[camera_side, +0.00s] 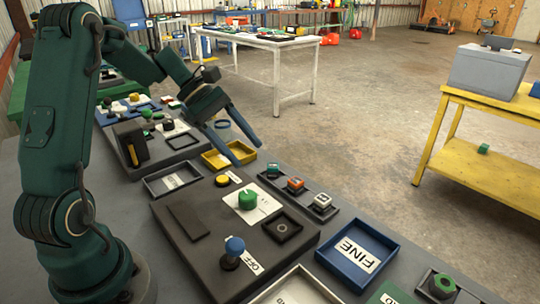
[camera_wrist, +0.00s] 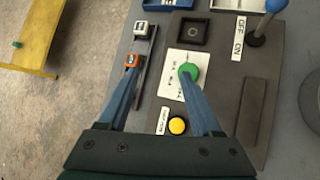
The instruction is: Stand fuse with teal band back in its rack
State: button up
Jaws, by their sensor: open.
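A small dark block with a teal band (camera_side: 272,170) is at the far end of a narrow dark rack (camera_side: 309,201); whether it is fully seated I cannot tell. The same rack holds an orange-banded block (camera_side: 295,185) and a white-topped block (camera_side: 322,202). In the wrist view the orange one (camera_wrist: 131,61) and the white one (camera_wrist: 141,29) show beside the left finger; the teal-banded one is not visible there. My gripper (camera_side: 248,155) is open and empty above the bench, up and left of the rack; it also shows in the wrist view (camera_wrist: 160,72).
Beside the rack is a dark panel (camera_side: 190,250) with a green knob (camera_side: 248,199), a yellow button (camera_side: 221,181) and a blue-topped lever (camera_side: 234,246). A yellow tray (camera_side: 215,161) and a blue FINE tray (camera_side: 331,262) are nearby. A yellow table (camera_side: 462,168) stands apart at right.

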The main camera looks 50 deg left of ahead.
jog(key=s+d+r+m+y, duration=0.1)
jog(key=s+d+m+y, duration=0.2)
jog(key=s+m, duration=0.5)
jog(key=s+d+r+m+t+y, duration=0.1)
jog(key=s+d+m+y, duration=0.3)
jog(key=m, duration=0.6)
jog(key=s+d+r, duration=0.1)
jog(key=s+d, duration=0.1)
jog(key=s, duration=0.1)
jog(key=shift+s+d+r+m+t, duration=0.25)
jog(key=shift+s+d+m+t, duration=0.05)
jog(key=shift+s+m, duration=0.1)
